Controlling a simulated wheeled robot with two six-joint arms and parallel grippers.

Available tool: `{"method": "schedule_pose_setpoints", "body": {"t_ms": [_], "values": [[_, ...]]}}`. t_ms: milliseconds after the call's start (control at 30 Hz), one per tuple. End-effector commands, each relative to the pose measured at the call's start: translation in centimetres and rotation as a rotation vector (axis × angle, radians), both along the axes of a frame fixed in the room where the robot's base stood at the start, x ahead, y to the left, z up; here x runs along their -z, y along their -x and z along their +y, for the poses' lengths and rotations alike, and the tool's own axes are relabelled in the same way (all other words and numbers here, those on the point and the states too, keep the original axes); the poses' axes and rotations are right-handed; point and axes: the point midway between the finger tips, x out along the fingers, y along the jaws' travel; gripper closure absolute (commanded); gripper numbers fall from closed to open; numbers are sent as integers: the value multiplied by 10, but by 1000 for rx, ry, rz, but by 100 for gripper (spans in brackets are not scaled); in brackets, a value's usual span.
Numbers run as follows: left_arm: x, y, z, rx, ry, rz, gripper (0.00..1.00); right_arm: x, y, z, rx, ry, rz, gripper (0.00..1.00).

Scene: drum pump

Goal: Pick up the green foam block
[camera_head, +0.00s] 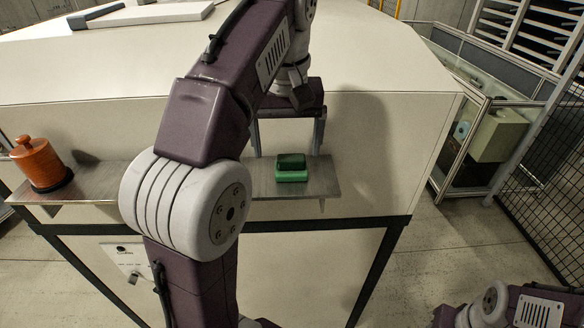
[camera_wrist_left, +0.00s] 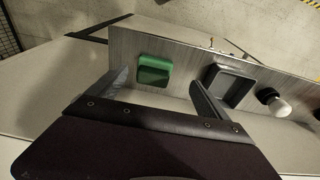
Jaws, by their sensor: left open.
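The green foam block (camera_head: 292,175) sits on a narrow metal shelf (camera_head: 325,184) near its right end in the head view. Its front is bright green and its upper part is darker. My left gripper (camera_head: 288,150) is open and empty, pointing down above and behind the block in that view. In the left wrist view the block (camera_wrist_left: 154,63) shows ahead of my left gripper (camera_wrist_left: 158,84), between the lines of its two spread fingers, and looks apart from both. My right gripper is out of view.
A dark square tray (camera_wrist_left: 235,86) and a pale round knob-like part (camera_wrist_left: 281,107) sit along the shelf in the left wrist view. An orange lidded pot (camera_head: 39,162) stands at the shelf's left. A pale cabinet wall (camera_head: 385,150) rises behind the shelf.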

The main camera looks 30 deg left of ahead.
Motion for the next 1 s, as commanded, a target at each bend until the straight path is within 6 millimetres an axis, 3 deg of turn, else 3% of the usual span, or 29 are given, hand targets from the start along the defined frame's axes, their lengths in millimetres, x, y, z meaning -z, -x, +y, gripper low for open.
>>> {"method": "schedule_pose_setpoints", "body": {"t_ms": [267,533,800,1000], "values": [[16,-3,0,1,0,2,11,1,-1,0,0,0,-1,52],[56,-11,0,0,1,3,11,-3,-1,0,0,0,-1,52],[61,-12,0,0,0,0,11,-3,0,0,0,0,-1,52],[61,-12,0,0,0,0,67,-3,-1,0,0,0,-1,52]]}}
